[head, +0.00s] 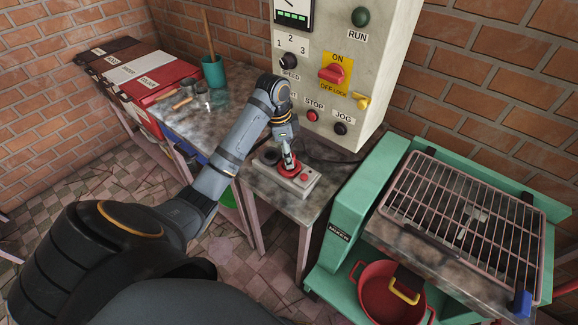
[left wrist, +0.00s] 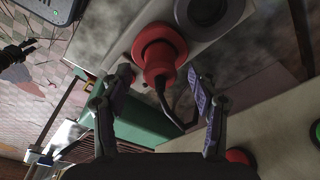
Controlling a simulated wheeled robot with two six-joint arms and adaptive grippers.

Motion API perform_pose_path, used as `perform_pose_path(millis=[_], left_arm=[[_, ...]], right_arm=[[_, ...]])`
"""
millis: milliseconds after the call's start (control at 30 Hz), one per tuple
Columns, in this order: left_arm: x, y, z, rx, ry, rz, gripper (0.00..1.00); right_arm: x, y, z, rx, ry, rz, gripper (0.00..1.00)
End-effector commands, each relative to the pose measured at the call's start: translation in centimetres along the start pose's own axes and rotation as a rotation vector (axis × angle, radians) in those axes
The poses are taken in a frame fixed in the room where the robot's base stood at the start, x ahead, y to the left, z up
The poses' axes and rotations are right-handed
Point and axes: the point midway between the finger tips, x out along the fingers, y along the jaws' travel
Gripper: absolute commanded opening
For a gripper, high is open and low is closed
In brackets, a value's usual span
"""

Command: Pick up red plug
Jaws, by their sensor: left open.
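The red plug (left wrist: 157,58) sits on a pale socket box, its round red body facing my left gripper, with a dark cable running from it. In the head view the red plug (head: 289,168) is partly covered by my left gripper (head: 290,160). In the left wrist view my left gripper (left wrist: 158,105) is open, its two purple-padded fingers apart on either side of the plug's near end and cable. I cannot tell if the fingers touch it.
The socket box (head: 309,186) stands on the bench corner and also has a dark round socket (left wrist: 203,10) beside the plug. A control cabinet (head: 375,40) rises behind. A green machine (head: 365,205) with a wire rack stands to the right.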

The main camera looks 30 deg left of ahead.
Motion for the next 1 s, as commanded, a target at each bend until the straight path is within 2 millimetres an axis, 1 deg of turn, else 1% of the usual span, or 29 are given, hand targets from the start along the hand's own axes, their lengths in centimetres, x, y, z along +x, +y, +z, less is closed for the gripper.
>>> perform_pose_path(millis=[33, 133, 233, 367, 700, 800, 1000], left_arm=[[1.1, 0.2, 0.0, -0.001, -0.001, 0.006, 0.61], [2.4, 0.2, 0.0, 0.000, -0.001, 0.005, 0.61], [2.8, 0.1, -0.1, 0.000, 0.000, 0.001, 0.61], [2.8, 0.1, 0.0, 0.000, -0.001, 0.001, 0.61], [2.8, 0.1, 0.0, 0.001, -0.001, 0.002, 0.15], [2.8, 0.1, 0.0, 0.001, -0.001, 0.002, 0.02], [2.7, 0.1, 0.0, 0.001, 0.000, 0.001, 0.02]], right_arm=[[0.1, -0.1, 0.5, 0.000, -0.008, -0.001, 0.40], [-0.3, -0.2, 1.5, 0.000, -0.023, -0.003, 0.40], [-0.3, -0.3, 2.0, 0.000, -0.032, -0.004, 0.40], [-0.3, -0.4, 2.1, 0.001, -0.032, -0.005, 0.40], [-0.2, -0.4, 1.6, 0.001, -0.025, -0.005, 0.40], [-0.2, -0.4, 1.6, 0.001, -0.024, -0.005, 0.40], [-0.2, -0.4, 1.5, 0.001, -0.024, -0.004, 0.40]])
